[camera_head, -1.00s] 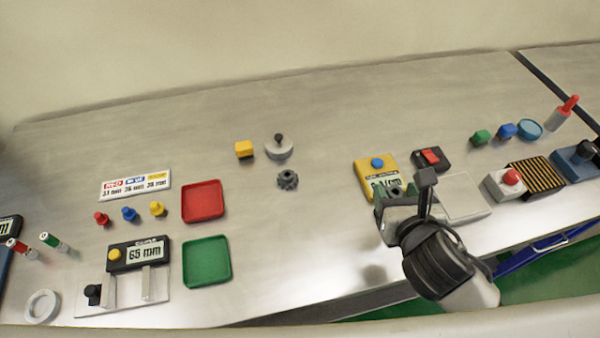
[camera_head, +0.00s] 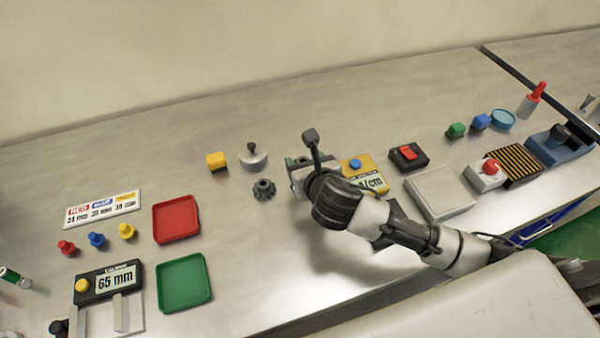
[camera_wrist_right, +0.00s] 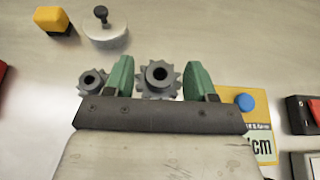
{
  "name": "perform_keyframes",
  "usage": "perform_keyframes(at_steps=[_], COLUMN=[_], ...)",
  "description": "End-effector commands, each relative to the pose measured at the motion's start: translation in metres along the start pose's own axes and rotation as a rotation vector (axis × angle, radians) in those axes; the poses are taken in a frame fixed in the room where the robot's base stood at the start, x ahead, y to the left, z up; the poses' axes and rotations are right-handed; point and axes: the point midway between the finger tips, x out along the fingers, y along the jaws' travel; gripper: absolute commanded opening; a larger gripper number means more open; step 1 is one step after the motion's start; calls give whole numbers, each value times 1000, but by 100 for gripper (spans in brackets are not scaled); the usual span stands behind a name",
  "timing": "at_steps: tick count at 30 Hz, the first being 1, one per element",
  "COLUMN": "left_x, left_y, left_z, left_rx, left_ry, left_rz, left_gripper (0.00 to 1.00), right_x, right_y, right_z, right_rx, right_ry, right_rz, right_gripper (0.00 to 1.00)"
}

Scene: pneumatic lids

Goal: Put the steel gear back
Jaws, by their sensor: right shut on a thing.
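My right gripper (camera_head: 296,168) is above the middle of the table. In the right wrist view its green fingers (camera_wrist_right: 160,80) are on both sides of a grey toothed gear (camera_wrist_right: 158,80) with a dark centre hole, and it is shut on this gear. I cannot tell the material of either gear from colour alone. My left gripper is not in view.
Behind the loose gear are a round pale weight with a black knob (camera_head: 253,160) and a yellow block (camera_head: 217,162). A yellow device (camera_head: 370,180) stands close right of my gripper. Red (camera_head: 176,218) and green (camera_head: 184,283) trays lie left. Table between the trays and gripper is mostly clear.

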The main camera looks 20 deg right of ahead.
Motion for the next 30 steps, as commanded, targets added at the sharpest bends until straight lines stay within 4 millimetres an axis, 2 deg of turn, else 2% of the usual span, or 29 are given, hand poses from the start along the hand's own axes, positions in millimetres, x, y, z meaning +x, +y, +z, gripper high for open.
perform_keyframes(at_steps=[5,13,26,27,30], left_x=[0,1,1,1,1], left_y=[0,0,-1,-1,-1], left_z=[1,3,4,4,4], left_rx=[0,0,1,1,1], left_ry=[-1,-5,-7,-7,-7], left_rz=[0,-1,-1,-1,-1], left_gripper=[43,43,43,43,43], right_x=[12,26,28,28,28], right_y=[7,7,7,7,7], right_z=[-4,-37,-43,-43,-43], right_rx=[0,-1,0,0,0], right_ry=[0,1,-1,0,1], right_rz=[0,-1,0,-1,0], right_gripper=[20,20,20,62,77])
